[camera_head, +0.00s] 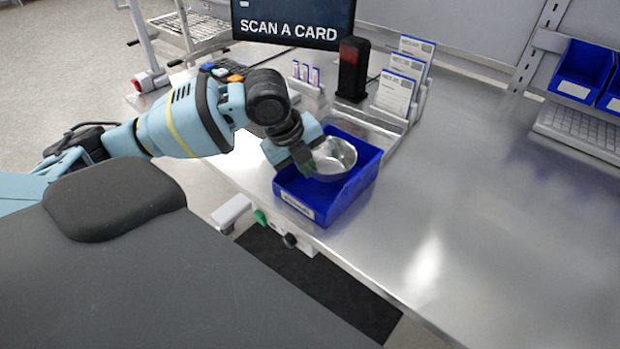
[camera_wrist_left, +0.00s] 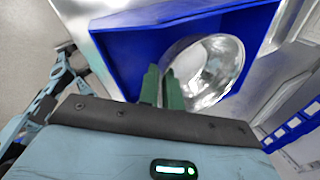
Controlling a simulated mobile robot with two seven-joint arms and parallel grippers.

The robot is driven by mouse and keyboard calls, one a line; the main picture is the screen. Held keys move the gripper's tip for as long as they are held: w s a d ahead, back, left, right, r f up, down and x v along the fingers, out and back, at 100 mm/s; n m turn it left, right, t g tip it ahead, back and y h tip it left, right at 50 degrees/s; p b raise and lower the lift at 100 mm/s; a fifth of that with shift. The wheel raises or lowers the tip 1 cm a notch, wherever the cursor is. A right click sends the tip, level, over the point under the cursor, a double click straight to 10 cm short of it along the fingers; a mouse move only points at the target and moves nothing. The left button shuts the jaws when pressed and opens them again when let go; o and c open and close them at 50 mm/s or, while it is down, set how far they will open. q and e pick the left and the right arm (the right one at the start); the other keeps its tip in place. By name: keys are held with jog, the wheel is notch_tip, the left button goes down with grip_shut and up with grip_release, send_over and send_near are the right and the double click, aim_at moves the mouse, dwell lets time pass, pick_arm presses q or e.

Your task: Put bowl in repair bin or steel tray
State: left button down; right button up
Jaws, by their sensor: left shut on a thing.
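A shiny metal bowl (camera_head: 336,157) is held at the blue bin (camera_head: 346,196), at or just above its opening, in the head view. My left gripper (camera_head: 308,168) is shut on the bowl's near-left rim. In the left wrist view the green fingers (camera_wrist_left: 162,90) pinch the edge of the bowl (camera_wrist_left: 208,70), with the blue bin (camera_wrist_left: 125,55) around and behind it. I cannot tell whether the bowl touches the bin's floor. A steel tray (camera_head: 368,127) lies behind the bin, partly hidden. My right gripper is not in view.
Card holders (camera_head: 397,92) and a black device with a red top (camera_head: 353,68) stand behind the bin. A screen (camera_head: 293,22) is at the back. Blue bins (camera_head: 583,70) and a keyboard (camera_head: 580,130) are at the right. The steel table (camera_head: 470,190) is clear right of the bin.

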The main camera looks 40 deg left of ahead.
pick_arm(q)
jog(key=shift+f, duration=1.95)
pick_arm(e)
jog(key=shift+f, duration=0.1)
pick_arm(q)
jog(key=shift+f, duration=0.15)
jog(key=c, duration=1.6)
grip_release()
jog(key=shift+p+v, duration=0.45)
jog(key=shift+v, duration=5.7)
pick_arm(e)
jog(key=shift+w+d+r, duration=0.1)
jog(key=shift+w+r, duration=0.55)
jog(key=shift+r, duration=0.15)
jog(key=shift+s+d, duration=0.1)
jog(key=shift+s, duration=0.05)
